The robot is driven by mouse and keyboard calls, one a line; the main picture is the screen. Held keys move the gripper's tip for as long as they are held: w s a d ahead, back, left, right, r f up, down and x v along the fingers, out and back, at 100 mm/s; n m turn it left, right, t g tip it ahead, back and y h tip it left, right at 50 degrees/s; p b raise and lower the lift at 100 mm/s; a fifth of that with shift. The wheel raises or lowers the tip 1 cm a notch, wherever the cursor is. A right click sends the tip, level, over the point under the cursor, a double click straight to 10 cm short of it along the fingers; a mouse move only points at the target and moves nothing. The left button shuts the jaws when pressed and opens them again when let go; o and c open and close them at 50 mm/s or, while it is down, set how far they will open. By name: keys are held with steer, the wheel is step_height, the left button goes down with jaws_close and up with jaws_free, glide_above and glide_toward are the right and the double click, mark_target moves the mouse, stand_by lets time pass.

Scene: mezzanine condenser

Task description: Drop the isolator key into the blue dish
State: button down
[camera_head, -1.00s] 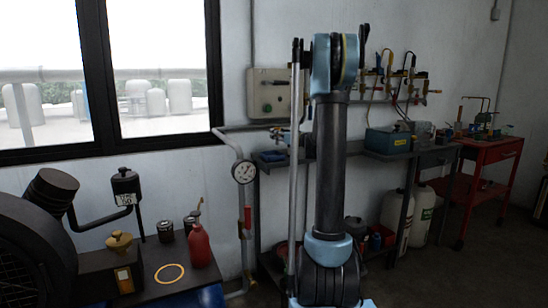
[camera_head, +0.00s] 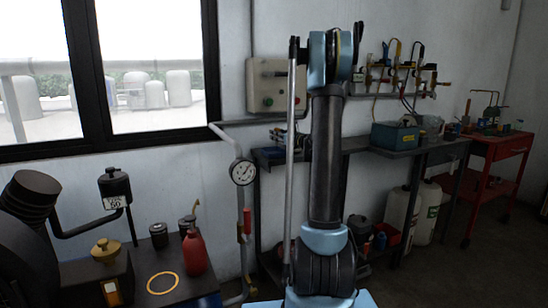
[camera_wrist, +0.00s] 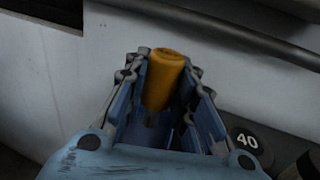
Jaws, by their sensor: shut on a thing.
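In the wrist view my gripper (camera_wrist: 168,105) is shut on an orange-yellow cylinder (camera_wrist: 166,72), which looks like the handle of the isolator key. It stands up between the two blue-padded fingers, and its lower end is dark and partly hidden by them. In the head view my arm rises in the middle and the gripper cannot be made out. A small blue item (camera_head: 272,154) lies at the left end of the dark wall bench; whether it is the blue dish I cannot tell.
A black round item marked 40 (camera_wrist: 245,141) is right of my gripper. A pressure gauge (camera_head: 243,172) and pipe stand left of the bench (camera_head: 400,150). A red bottle (camera_head: 195,254) stands at lower left, a red cart (camera_head: 497,148) at right. A blue-grey box (camera_head: 394,135) sits on the bench.

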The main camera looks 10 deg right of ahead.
steer(key=shift+f, duration=0.8)
steer(key=shift+s, duration=0.1)
steer(key=c, duration=1.2)
jaws_free()
steer(key=shift+c, duration=0.2)
steer(key=v, duration=1.2)
steer(key=shift+f, duration=0.1)
